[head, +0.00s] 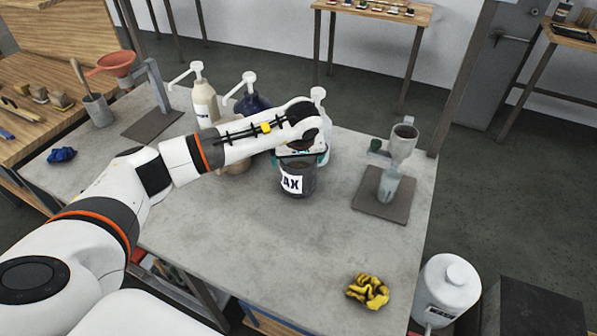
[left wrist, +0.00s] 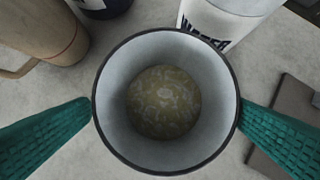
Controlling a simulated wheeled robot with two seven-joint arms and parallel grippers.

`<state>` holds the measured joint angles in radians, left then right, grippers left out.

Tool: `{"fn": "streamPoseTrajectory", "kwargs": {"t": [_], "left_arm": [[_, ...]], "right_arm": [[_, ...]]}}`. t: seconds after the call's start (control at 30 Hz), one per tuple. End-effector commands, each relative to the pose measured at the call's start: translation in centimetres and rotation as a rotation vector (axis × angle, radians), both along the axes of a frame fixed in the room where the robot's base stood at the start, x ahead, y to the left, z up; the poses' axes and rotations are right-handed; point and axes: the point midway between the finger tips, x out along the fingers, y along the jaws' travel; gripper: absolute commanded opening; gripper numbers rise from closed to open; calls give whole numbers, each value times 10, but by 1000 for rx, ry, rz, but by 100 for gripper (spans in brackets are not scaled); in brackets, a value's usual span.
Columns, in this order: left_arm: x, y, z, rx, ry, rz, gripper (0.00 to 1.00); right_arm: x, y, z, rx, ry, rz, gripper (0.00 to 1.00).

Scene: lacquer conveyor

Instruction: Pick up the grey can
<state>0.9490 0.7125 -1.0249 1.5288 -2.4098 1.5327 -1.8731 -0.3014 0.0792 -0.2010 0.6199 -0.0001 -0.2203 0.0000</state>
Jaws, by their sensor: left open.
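The grey can (head: 298,181), with a white label reading "AX" in part, stands upright on the grey table (head: 215,225). In the left wrist view I look straight down into the can (left wrist: 108,115), which holds a yellowish, mottled content. My left gripper (head: 300,160) is over the can from above, and hides its top in the head view. The green fingers of the left gripper (left wrist: 167,122) are open, one on each side of the can, close to its rim. I cannot tell whether they touch it. My right gripper is not in view.
Pump bottles (head: 205,103) stand behind the can, and a tan jug (left wrist: 42,32) is close beside it. A white labelled container (left wrist: 215,22) is also close. A funnel stand (head: 380,209) is to the right. A yellow cloth (head: 367,291) lies near the front edge.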

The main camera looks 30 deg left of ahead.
Motion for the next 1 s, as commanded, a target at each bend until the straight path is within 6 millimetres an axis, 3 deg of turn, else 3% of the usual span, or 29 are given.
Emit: {"fn": "streamPoseTrajectory", "kwargs": {"t": [0.23,0.4,0.67,1.0], "left_arm": [[12,3,-26,-3,6,3,100],[19,8,-45,-2,2,1,100],[20,8,-48,-1,0,0,100],[20,9,-48,-2,0,1,45]], "right_arm": [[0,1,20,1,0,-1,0],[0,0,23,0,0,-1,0],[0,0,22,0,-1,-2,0],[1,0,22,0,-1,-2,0]]}}
